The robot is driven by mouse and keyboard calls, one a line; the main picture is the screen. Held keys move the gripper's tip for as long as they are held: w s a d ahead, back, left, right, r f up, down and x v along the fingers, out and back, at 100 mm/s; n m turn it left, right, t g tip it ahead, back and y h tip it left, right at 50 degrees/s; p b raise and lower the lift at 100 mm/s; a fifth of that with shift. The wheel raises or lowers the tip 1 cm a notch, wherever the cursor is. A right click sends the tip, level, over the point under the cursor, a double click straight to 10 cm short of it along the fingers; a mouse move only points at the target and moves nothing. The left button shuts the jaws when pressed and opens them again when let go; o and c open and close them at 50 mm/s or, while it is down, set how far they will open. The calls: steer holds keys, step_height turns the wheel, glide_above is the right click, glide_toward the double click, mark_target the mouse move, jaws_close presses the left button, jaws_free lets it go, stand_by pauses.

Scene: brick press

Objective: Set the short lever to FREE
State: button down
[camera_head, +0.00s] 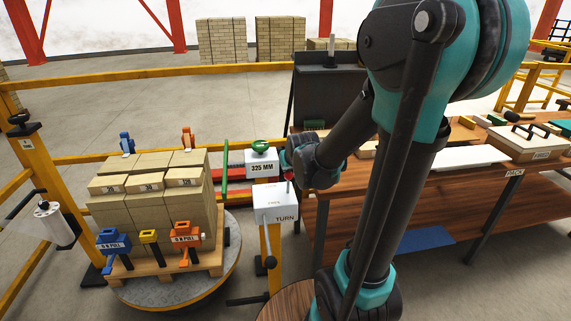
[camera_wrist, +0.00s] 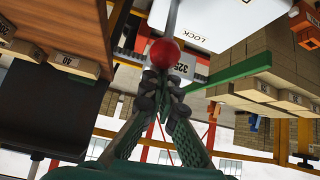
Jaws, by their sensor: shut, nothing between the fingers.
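The short lever has a red ball knob (camera_wrist: 165,53) on a thin metal stalk (camera_wrist: 173,17). It stands at the white box (camera_head: 277,202), which sits on a yellow post. The word LOCK shows on a white box face (camera_wrist: 200,22) in the wrist view, turned over. In the head view the red knob (camera_head: 289,177) is small, and the lettering on the box top is too small to read surely. My gripper (camera_wrist: 161,92) is shut and empty, its fingertips close to the knob; I cannot tell whether they touch it. My arm hides part of the head view.
A turntable (camera_head: 215,283) with stacked bricks on a pallet stands left of the post. A box marked 325 MM (camera_head: 263,168) with a green knob is behind. A wooden workbench (camera_head: 440,190) fills the right.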

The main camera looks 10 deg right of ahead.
mark_target(288, 176)
steer(key=shift+s+f+t, duration=0.2)
steer(key=shift+s+t, duration=0.9)
steer(key=shift+s, duration=0.2)
steer(key=shift+s+f, duration=0.2)
steer(key=shift+s, duration=0.4)
steer(key=shift+s+f, duration=0.15)
steer(key=shift+s, duration=0.05)
